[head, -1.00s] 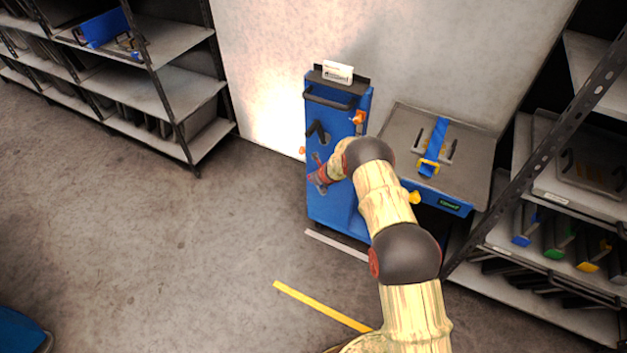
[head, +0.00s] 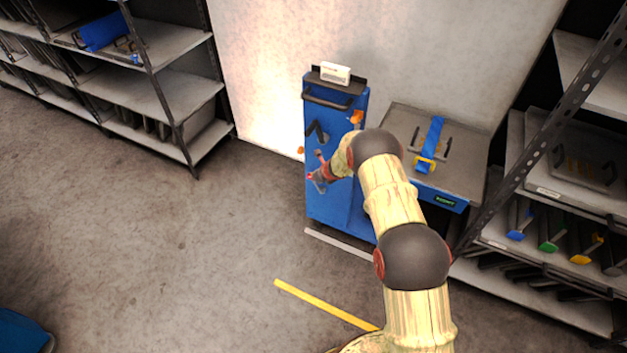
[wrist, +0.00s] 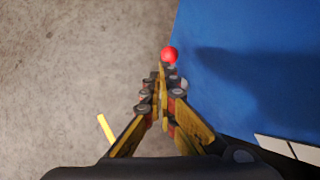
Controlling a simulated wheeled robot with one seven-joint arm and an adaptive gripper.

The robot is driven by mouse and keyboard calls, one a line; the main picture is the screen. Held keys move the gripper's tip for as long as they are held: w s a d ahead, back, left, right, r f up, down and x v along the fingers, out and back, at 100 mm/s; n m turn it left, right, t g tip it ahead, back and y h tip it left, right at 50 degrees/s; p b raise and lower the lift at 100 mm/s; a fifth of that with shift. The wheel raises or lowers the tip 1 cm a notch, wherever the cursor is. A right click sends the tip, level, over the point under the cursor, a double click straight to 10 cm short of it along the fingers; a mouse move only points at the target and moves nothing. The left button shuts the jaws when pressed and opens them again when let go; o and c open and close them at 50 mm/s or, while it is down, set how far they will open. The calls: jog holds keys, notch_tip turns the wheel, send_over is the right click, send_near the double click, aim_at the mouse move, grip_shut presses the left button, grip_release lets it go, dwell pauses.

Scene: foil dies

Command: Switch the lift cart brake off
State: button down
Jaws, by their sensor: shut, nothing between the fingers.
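The blue lift cart (head: 333,212) stands against the pale wall, with a black push handle and a black crank on its upright face. Its platform (head: 468,150) extends to the right. In the wrist view a round red knob (wrist: 170,54) shows just beyond my fingertips, beside the cart's blue side (wrist: 250,85). It is probably the brake's knob, but its lever is hidden. My gripper (wrist: 163,72) is shut and empty, with its tips very close to the knob; I cannot tell whether they touch. In the head view my gripper (head: 318,182) is at the cart's lower left face.
A die with a blue strap (head: 434,135) lies on the platform. Shelving (head: 160,95) stands at left, and a rack (head: 550,193) with several coloured-end plates stands at right. A yellow floor line (head: 322,303) lies in front.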

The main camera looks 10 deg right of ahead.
notch_tip(320, 180, up, 7)
jog(key=s+a+p, duration=0.1)
jog(key=s, duration=0.1)
jog(key=shift+s+f+p, duration=0.15)
jog(key=shift+s+p, duration=0.1)
jog(key=shift+p, duration=0.05)
jog(key=shift+a, duration=0.1)
jog(key=s+a+f+n+g+y, duration=0.2)
jog(key=s+a+n, duration=0.2)
jog(key=s+n, duration=0.3)
jog(key=s+a+r+n+g, duration=0.3)
jog(key=s+r+n, duration=0.5)
jog(key=s+r, duration=0.15)
jog(key=s+d+r+n+t+h, duration=0.1)
jog(key=s+d+r+n, duration=0.3)
jog(key=s+r, duration=0.8)
jog(key=s+d+r+n+t+h, duration=0.1)
jog(key=s+d+r+n, duration=0.3)
jog(key=s+r, duration=0.8)
jog(key=s+d+r+n+t+h, duration=0.1)
jog(key=s+d+r+n+h, duration=0.1)
jog(key=s+d+r+n, duration=0.2)
jog(key=s+r+n, duration=0.3)
jog(key=s+r, duration=0.5)
jog(key=r, duration=0.1)
jog(key=shift+s+r+t+h, duration=0.3)
jog(key=shift+s, duration=0.1)
